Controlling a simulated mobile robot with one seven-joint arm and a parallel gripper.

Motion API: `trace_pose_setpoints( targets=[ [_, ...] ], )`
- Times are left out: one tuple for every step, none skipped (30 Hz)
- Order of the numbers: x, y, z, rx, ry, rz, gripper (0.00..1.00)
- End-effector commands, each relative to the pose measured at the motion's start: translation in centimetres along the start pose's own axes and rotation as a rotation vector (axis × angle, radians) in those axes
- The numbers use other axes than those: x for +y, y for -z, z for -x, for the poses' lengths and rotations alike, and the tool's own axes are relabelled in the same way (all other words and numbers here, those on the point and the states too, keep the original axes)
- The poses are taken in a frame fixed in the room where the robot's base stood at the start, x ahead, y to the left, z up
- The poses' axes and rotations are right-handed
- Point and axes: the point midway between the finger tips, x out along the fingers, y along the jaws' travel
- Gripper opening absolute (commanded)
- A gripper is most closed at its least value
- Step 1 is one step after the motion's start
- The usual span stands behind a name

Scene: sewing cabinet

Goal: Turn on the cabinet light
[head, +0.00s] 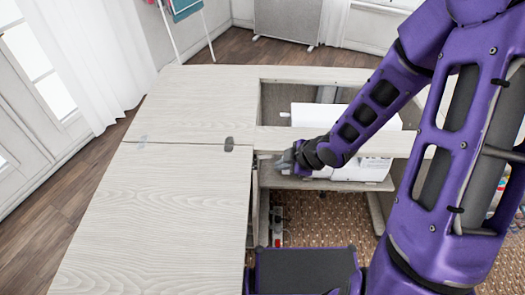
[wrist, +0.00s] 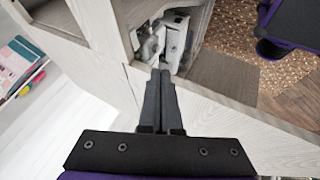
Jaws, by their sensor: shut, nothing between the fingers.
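The sewing cabinet (head: 170,185) is pale wood, with a broad top at left and an open well at right. My gripper (head: 282,163) is at the front of the well, near the inner edge of the left top, below the narrow front rail. In the wrist view my gripper (wrist: 161,72) has its two dark fingers together with nothing held. Its tips point toward an opening in the cabinet that holds white and grey parts (wrist: 173,42). I cannot make out a light switch or a lit lamp in either view. The fingertips may hide small parts.
A white sewing machine (head: 310,115) sits in the well, partly behind my arm. A power strip (head: 277,228) lies low inside the cabinet. A brown patterned rug (head: 325,222) covers the floor in front. Shelves with colored items (wrist: 22,85) show at the wrist view's left.

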Motion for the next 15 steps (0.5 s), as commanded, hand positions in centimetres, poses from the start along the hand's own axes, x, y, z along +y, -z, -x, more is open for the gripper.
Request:
trace_pose_setpoints(
  targets=[
    [0.0,0.0,0.0,0.001,0.0,0.001,0.0],
    [0.0,0.0,0.0,0.001,0.0,0.001,0.0],
    [0.0,0.0,0.0,0.0,0.0,0.0,0.0],
    [0.0,0.0,0.0,0.0,0.0,0.0,0.0],
    [0.0,0.0,0.0,0.0,0.0,0.0,0.0],
    [0.0,0.0,0.0,0.0,0.0,-0.001,0.0],
    [0.0,0.0,0.0,-0.001,0.0,-0.001,0.0],
    [0.0,0.0,-0.1,-0.001,0.0,-0.001,0.0],
    [0.0,0.0,-0.2,-0.001,0.0,-0.001,0.0],
    [0.0,0.0,-0.4,-0.001,0.0,-0.001,0.0],
    [0.0,-0.1,-0.6,0.0,0.0,-0.001,0.0],
    [-0.1,-0.1,-1.1,0.0,0.0,-0.002,0.0],
    [-0.1,-0.1,-1.4,0.0,0.0,-0.001,0.0],
    [-0.1,-0.1,-1.9,0.0,0.001,0.0,0.0],
    [-0.2,-0.1,-2.6,0.0,0.002,-0.001,0.0]
  ],
)
